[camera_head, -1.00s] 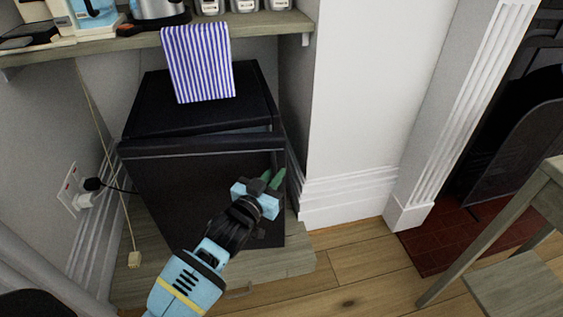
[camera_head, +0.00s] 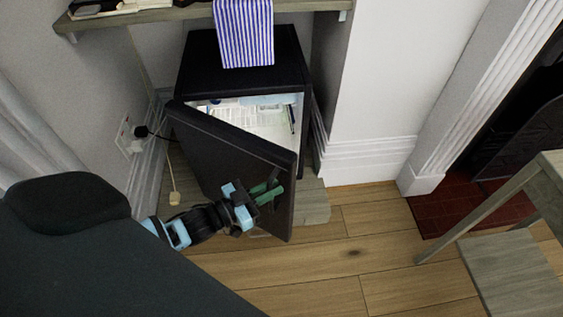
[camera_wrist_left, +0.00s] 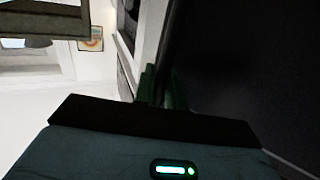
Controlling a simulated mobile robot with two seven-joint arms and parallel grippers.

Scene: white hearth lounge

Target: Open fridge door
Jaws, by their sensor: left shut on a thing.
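The small black fridge (camera_head: 245,52) stands under a shelf, and its lit white interior (camera_head: 262,118) shows. Its black door (camera_head: 215,150) stands partly open, swung outward with its free edge at the right toward me. My left gripper (camera_head: 268,192) has green fingertips and is shut on the door near that free edge; the exact hold is hard to see. In the left wrist view the green fingers (camera_wrist_left: 160,88) are at the edge of a dark panel, the door (camera_wrist_left: 245,75). My right gripper is not in view.
A striped cloth (camera_head: 244,32) hangs from the shelf (camera_head: 185,12) over the fridge top. A white wall (camera_head: 385,80) is right of the fridge. A wooden stool or table (camera_head: 510,205) stands at the right. The wooden floor (camera_head: 340,260) in front is clear.

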